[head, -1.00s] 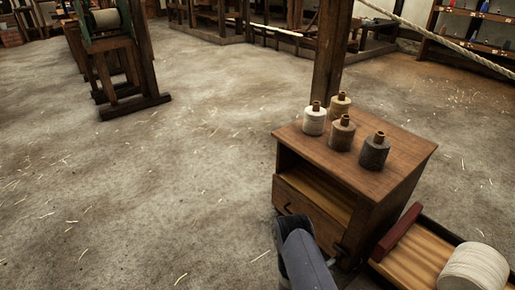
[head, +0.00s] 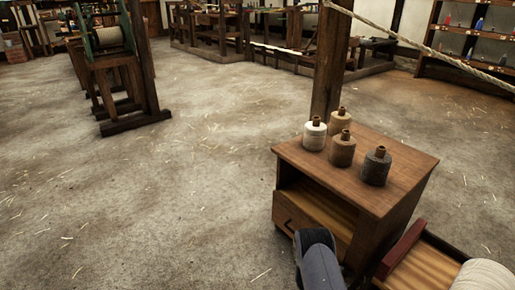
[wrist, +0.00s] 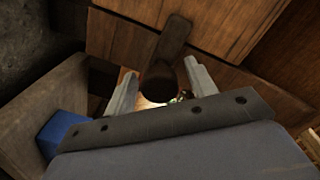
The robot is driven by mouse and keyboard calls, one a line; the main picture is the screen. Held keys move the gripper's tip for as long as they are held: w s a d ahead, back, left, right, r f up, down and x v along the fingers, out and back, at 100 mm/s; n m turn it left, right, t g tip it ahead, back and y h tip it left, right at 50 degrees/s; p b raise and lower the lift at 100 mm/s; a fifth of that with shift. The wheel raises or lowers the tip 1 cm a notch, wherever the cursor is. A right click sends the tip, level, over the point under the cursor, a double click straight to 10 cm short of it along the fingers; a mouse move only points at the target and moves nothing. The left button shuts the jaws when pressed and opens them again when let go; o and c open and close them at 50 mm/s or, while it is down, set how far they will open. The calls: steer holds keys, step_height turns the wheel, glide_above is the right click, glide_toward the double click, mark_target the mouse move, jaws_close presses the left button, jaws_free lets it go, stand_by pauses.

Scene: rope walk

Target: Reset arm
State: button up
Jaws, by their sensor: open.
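My gripper (wrist: 160,68) shows in the wrist view with its two pale fingers spread apart. A dark, elongated piece (wrist: 176,38) with a rounded dark end lies in line with the gap between the fingers; I cannot tell whether they touch it. Brown wooden panels fill the view beyond. In the head view my grey arm reaches up from the bottom edge beside a wooden cabinet (head: 400,165); the gripper itself is hidden there. The cabinet has an open shelf space and a drawer (head: 308,225) below it.
A wooden tray (head: 425,262) with a large pale spool (head: 483,275) is at lower right.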

steer(key=n, duration=0.5)
steer(key=shift+n, duration=0.4)
steer(key=n, duration=0.5)
steer(key=shift+n+h, duration=0.4)
